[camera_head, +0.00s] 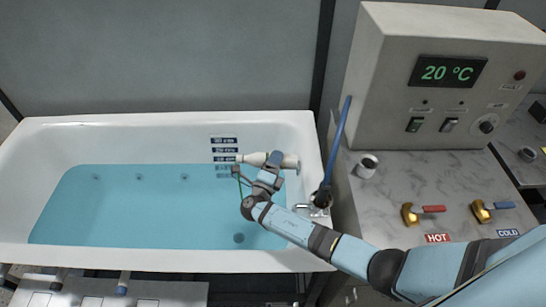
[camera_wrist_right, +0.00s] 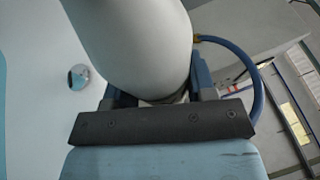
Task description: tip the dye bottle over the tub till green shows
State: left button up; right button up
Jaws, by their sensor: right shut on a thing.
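The white dye bottle (camera_head: 252,158) lies nearly level over the right part of the tub (camera_head: 40,130), its narrow end to the left. My right gripper (camera_head: 268,170) is shut on the bottle. In the right wrist view the bottle's pale rounded body (camera_wrist_right: 130,45) stands between the fingers (camera_wrist_right: 155,92). A thin green line (camera_head: 240,187) runs down below the bottle's left end, towards the water. The water (camera_head: 150,210) in the tub looks light blue, with no green patch visible. My left gripper is out of view.
A control box (camera_head: 440,80) reading 20 °C stands right of the tub on a marble counter (camera_head: 390,200). The red-handled HOT tap (camera_head: 425,210), blue-handled COLD tap (camera_head: 492,208) and a small white cup (camera_head: 367,166) are there. A blue hose (camera_head: 338,140) runs by the tub's right rim.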

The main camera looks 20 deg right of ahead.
jog(key=shift+r+n+p, duration=0.6)
jog(key=shift+r+p, duration=0.25)
jog(key=shift+r, duration=0.1)
jog(key=shift+r+n+t+p, duration=0.5)
jog(key=shift+n+t+p, duration=0.15)
jog(key=shift+p, duration=0.25)
jog(key=shift+n, duration=0.25)
jog(key=shift+r, duration=0.1)
notch_tip(320, 180, up, 3)
jog(key=p, duration=0.3)
jog(key=shift+p, duration=0.3)
jog(key=shift+r, duration=2.45)
